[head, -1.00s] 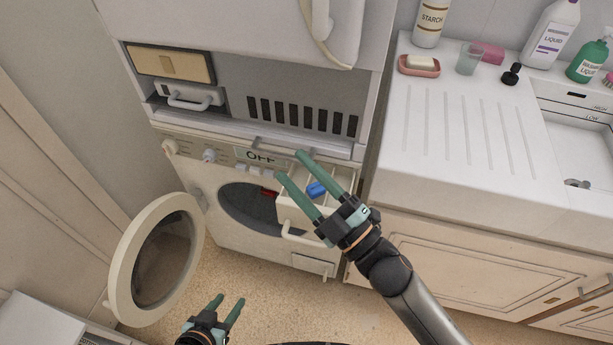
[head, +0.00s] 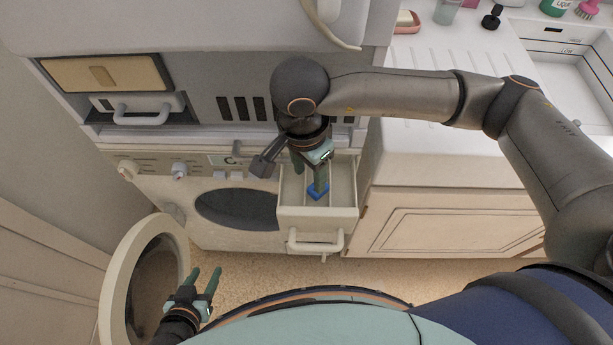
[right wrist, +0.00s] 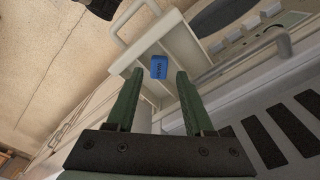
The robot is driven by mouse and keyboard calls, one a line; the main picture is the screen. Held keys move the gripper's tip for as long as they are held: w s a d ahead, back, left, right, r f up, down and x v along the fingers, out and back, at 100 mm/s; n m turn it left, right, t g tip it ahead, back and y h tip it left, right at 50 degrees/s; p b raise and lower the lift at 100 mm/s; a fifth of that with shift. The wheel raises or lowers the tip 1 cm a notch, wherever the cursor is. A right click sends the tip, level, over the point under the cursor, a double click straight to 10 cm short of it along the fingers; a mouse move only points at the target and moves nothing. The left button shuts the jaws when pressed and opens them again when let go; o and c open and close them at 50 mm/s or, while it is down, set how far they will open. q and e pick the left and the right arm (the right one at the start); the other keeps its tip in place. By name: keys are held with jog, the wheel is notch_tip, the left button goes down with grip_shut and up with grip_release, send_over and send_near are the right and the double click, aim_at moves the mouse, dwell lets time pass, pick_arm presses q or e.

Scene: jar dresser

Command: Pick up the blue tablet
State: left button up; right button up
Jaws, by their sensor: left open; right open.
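The blue tablet (head: 317,191) lies in the open detergent drawer (head: 343,218) of the washing machine. It also shows in the right wrist view (right wrist: 159,67), just beyond and between the fingertips. My right gripper (head: 309,182) points down into the drawer over the tablet, and its fingers partly hide it in the head view. In the right wrist view the right gripper (right wrist: 157,75) is open, with nothing held between its fingers. I cannot tell whether a finger touches the tablet. My left gripper (head: 207,281) is open and empty, low at the left near the round door.
The washing machine's round door (head: 146,275) stands open at the left. The drawer's handle (head: 316,243) juts out at the front. A white counter (head: 440,140) with a sink is at the right. The cabinet front (head: 440,222) below it is close to the drawer.

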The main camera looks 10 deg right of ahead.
aim_at(310, 190)
jog(key=shift+w+d, duration=0.4)
jog(key=shift+w, duration=0.05)
jog(key=shift+d+f, duration=0.1)
jog(key=shift+f, duration=0.25)
jog(key=f, duration=0.2)
jog(key=d+f+p, duration=0.1)
jog(key=f, duration=0.2)
jog(key=shift+f, duration=0.7)
grip_shut()
